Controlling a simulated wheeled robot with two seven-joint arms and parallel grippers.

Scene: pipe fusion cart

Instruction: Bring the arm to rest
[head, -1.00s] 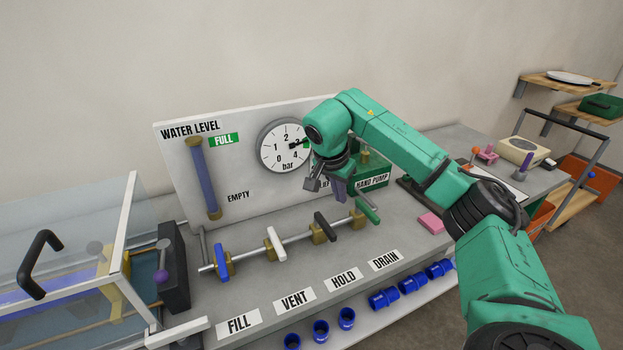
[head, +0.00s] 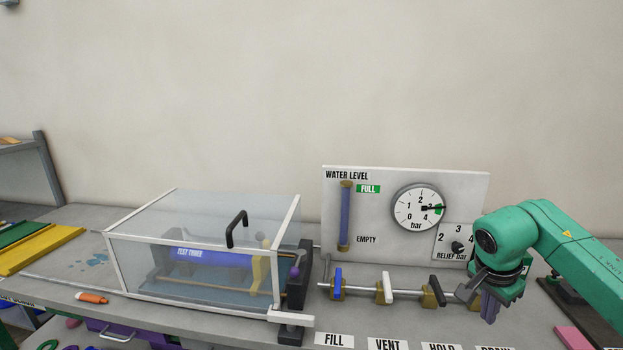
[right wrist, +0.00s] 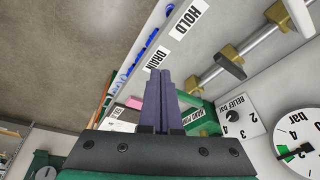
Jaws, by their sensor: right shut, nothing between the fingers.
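My right arm comes in from the right in the head view. My right gripper (head: 490,308) hangs in front of the right part of the water level panel (head: 390,250), near the drain end of the valve row. Its two dark fingers are together with nothing between them, as the right wrist view also shows (right wrist: 160,100). The green valve handle is hidden behind the gripper in the head view. My left gripper is not in view.
A clear test box (head: 190,240) with a black handle and blue pipe inside stands on the left. The valve row with blue handle (head: 338,283), white handle (head: 388,287) and dark handle (head: 436,290) runs along the bench. A pink block (head: 570,338) lies at right.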

